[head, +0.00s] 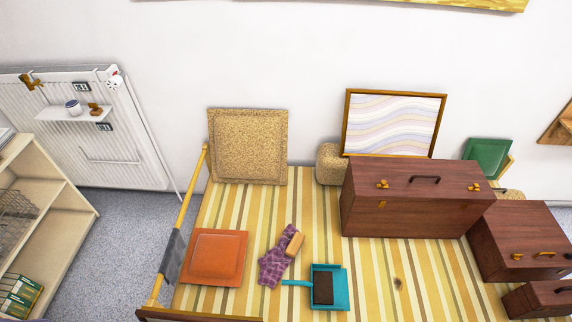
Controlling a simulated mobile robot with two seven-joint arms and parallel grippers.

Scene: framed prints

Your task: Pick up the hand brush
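A teal dustpan (342,273) with a thin teal handle pointing left lies on the striped bed cover. A dark brown block (323,289), which may be the hand brush, sits in it. A light wooden block (295,244) lies at the upper right end of a crumpled purple checked cloth (273,267), left of the dustpan. I cannot tell for certain which of the two blocks is the brush. Neither of my grippers is in view.
The bed (217,208) also holds an orange cushion (215,257), a tan cushion (248,146), a framed wave print (394,123) and a large brown suitcase (410,205). More brown cases (520,236) stand at right. A shelf unit (70,220) is at left. Grey floor (110,250) lies between.

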